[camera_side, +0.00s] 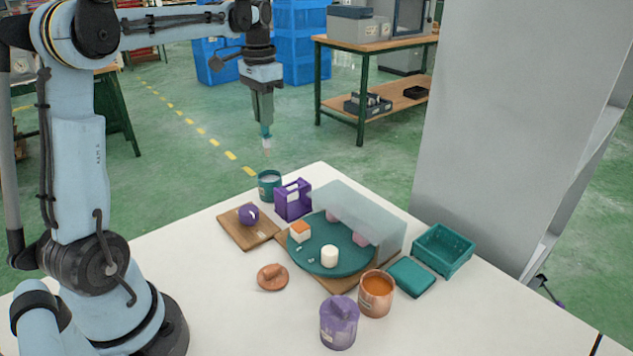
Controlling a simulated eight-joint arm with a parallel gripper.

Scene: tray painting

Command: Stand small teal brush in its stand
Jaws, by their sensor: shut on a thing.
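My gripper (265,121) is above the far corner of the white table, pointing down. It is shut on the small teal brush (266,131), which hangs upright with a pale lower end, clear of everything below. A round teal cup (269,193) with a pale inside stands on the table almost directly under the brush, with a gap between them. A purple block-like holder (291,205) with pale marks on it stands just right of the cup. I cannot tell which of these two is the brush's stand.
A board (236,232) bears a purple ball. A copper cup (376,297), purple pot (338,325), teal box (443,250) and orange lid (272,278) stand around. The table's near left is clear.

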